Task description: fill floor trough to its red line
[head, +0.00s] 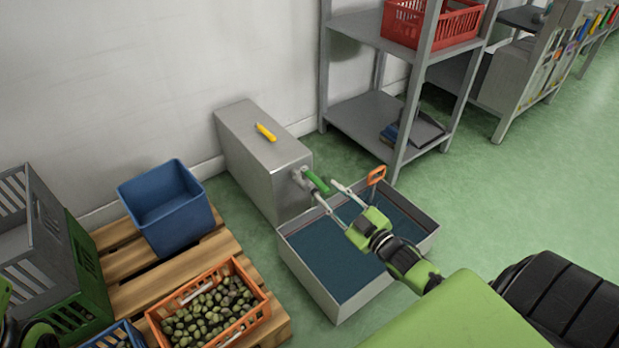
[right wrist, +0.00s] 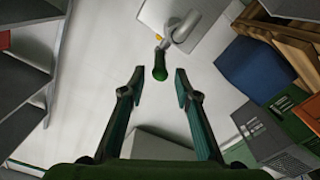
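The floor trough (head: 309,285) is a grey open box on the green floor, with dark blue water or a dark blue inside. I cannot make out a red line on it. A tap with a green handle (head: 315,181) sticks out of a grey metal cabinet (head: 260,150) above the trough's back edge. My right gripper (head: 326,190) is open, its fingertips close to the green handle. In the right wrist view the handle (right wrist: 160,70) lies just ahead, between the two open fingers. Part of my left arm shows at the lower left edge; its fingers are hidden.
An orange handle (head: 377,175) stands at the trough's back right corner. A yellow object (head: 265,132) lies on the cabinet. A pallet (head: 130,262) at left holds a blue bin (head: 166,215) and an orange crate (head: 262,318) of olives. A shelf rack (head: 362,115) stands behind. Floor at right is clear.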

